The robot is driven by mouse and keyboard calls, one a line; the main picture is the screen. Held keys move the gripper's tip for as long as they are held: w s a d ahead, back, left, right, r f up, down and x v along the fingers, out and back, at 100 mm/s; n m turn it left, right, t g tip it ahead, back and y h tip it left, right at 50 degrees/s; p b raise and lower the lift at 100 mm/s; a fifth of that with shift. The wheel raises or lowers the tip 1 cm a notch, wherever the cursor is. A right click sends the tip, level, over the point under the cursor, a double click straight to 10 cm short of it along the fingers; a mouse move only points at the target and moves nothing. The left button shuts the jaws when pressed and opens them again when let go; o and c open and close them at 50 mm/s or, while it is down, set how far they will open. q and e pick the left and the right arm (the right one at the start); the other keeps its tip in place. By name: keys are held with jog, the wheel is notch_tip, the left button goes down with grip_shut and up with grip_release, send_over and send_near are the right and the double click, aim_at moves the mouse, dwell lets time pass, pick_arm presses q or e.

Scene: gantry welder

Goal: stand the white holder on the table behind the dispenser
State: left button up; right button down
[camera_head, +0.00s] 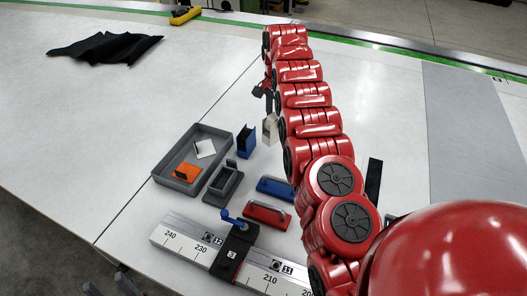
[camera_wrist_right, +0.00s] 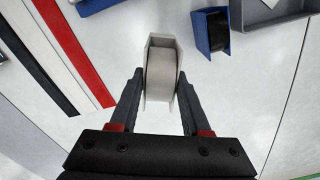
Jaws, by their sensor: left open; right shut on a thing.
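The white holder (camera_head: 269,130) is gripped at the far end of my right arm in the head view. In the right wrist view the white holder (camera_wrist_right: 161,72) sits between the two dark fingers of my right gripper (camera_wrist_right: 160,85), which is shut on it. In the head view my right gripper (camera_head: 270,102) is partly hidden by the red arm. A dark grey open-framed piece (camera_head: 222,185), possibly the dispenser, stands beside the grey tray; I cannot tell for sure. My left gripper is not in view.
A grey tray (camera_head: 160,172) holds an orange piece (camera_head: 186,172) and a white piece (camera_head: 205,148). A blue upright holder (camera_head: 245,136) stands close to the white one. Blue (camera_head: 275,188) and red (camera_head: 266,214) pieces lie nearer, behind a ruler rail (camera_head: 190,241).

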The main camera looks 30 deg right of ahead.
aim_at(274, 139)
notch_tip(274, 139, down, 5)
jog(key=shift+a+f+p, duration=0.1)
jog(key=shift+a+p, duration=0.05)
jog(key=shift+p, duration=0.75)
jog(key=shift+f, duration=0.2)
notch_tip(274, 139, down, 3)
jog(key=shift+s+f, duration=0.1)
jog(key=shift+f, duration=0.3)
jog(key=shift+c, duration=1.8)
grip_release()
